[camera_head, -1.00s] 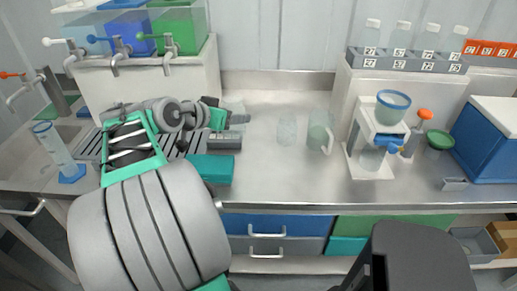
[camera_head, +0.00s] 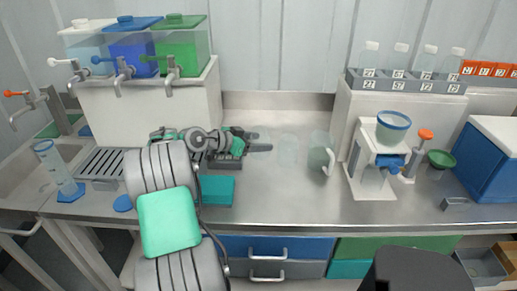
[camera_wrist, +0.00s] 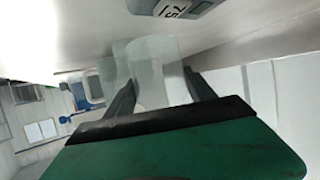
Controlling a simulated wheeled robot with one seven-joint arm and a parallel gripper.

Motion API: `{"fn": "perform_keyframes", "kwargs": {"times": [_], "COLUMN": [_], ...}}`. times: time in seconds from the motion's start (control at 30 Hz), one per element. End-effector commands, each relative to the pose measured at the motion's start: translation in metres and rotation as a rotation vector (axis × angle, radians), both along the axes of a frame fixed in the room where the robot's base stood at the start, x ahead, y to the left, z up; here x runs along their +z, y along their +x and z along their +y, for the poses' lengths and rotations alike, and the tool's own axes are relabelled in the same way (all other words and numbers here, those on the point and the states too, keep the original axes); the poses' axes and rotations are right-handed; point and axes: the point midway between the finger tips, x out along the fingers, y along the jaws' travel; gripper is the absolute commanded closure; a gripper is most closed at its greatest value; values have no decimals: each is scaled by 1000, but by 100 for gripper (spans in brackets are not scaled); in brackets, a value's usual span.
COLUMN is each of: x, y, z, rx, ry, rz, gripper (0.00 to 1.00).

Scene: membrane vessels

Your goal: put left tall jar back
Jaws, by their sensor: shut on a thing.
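My gripper (camera_head: 266,147) is low over the counter, left of the middle, pointing right. In the wrist view its two dark fingers (camera_wrist: 159,80) stand on either side of a clear, colourless tall jar (camera_wrist: 150,88), shut on it. The held jar is very faint in the head view, so I cannot tell whether its base touches the counter. Another clear jar (camera_head: 289,145) stands just right of my fingertips. A clear pitcher with a white handle (camera_head: 318,155) stands right of that.
A teal box (camera_head: 216,191) lies near the front edge below my gripper. A white stand with a blue-rimmed funnel (camera_head: 393,121) is farther right. A grey rack (camera_head: 409,82) of labelled bottles sits on the back right ledge. The front middle counter is clear.

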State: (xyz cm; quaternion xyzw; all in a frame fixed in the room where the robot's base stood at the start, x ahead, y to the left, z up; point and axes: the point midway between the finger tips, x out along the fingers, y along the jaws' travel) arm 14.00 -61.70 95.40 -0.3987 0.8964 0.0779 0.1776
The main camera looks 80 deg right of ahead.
Motion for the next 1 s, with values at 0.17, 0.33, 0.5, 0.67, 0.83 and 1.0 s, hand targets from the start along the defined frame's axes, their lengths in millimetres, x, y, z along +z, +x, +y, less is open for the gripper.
{"fn": "perform_keyframes", "kwargs": {"times": [0.17, 0.33, 0.5, 0.67, 0.83, 1.0], "x": [-28, -35, -35, -35, -35, -33], "y": [1, 1, 1, 1, 1, 6], "z": [-3, -4, -3, -3, -3, 1], "rx": [1, 1, 1, 1, 0, 2], "ry": [5, 0, 1, 1, 1, 1], "rz": [3, -1, 0, 0, 0, -1], "gripper": [81, 81, 29, 16, 15, 15]}}
